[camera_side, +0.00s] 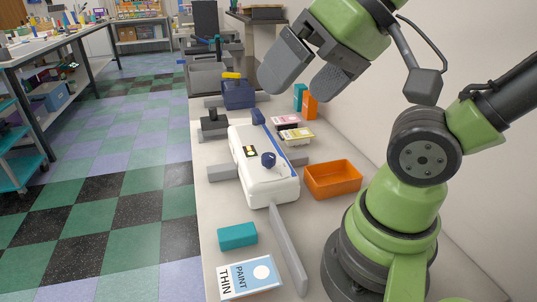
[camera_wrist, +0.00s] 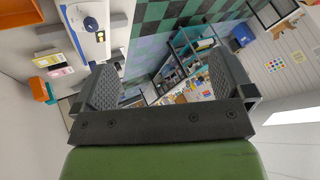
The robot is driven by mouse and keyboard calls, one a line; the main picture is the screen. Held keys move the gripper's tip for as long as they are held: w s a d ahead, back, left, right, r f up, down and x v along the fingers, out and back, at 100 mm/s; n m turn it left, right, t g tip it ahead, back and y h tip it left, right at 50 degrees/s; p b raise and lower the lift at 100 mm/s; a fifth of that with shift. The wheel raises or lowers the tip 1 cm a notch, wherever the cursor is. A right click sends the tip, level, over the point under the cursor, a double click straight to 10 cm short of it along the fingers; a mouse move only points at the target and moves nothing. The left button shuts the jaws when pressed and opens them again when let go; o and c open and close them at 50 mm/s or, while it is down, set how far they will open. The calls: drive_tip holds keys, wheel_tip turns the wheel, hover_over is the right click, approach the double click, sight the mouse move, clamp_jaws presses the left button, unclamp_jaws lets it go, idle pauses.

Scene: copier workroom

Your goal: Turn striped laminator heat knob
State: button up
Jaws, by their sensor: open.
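The white laminator (camera_side: 262,180) lies on the long counter in the side view. A dark blue round knob (camera_side: 268,159) sits on its top, and a small lit panel (camera_side: 250,152) is beside it. Another blue part (camera_side: 258,117) shows at its far end. I cannot make out stripes on the knob. The laminator (camera_wrist: 88,42) also shows at the upper left of the wrist view, with the blue knob (camera_wrist: 91,24) near the top edge. My gripper (camera_side: 298,90) is open and empty, high above the counter and well apart from the knob.
An orange tray (camera_side: 333,192) stands right of the laminator. Grey bars (camera_side: 287,250) stick out around it. Small boxes (camera_side: 296,134) and a navy container (camera_side: 238,94) stand behind. A wall borders the counter's right.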

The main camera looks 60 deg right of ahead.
drive_tip(key=shift+w, duration=0.1)
drive_tip(key=c, duration=0.3)
drive_tip(key=shift+w+d+m, duration=0.2)
drive_tip(key=shift+w+m, duration=0.1)
drive_tip(key=shift+m, duration=0.1)
drive_tip(key=c, duration=0.3)
drive_tip(key=m+g+h, duration=0.2)
drive_tip(key=m+g, duration=0.5)
drive_tip(key=m, duration=0.7)
hover_over(269, 155)
wheel_tip(269, 155, down, 13)
drive_tip(key=shift+f, duration=0.1)
drive_tip(key=shift+c, duration=0.2)
wheel_tip(269, 155, down, 9)
drive_tip(key=shift+f, duration=0.1)
drive_tip(key=c, duration=0.9)
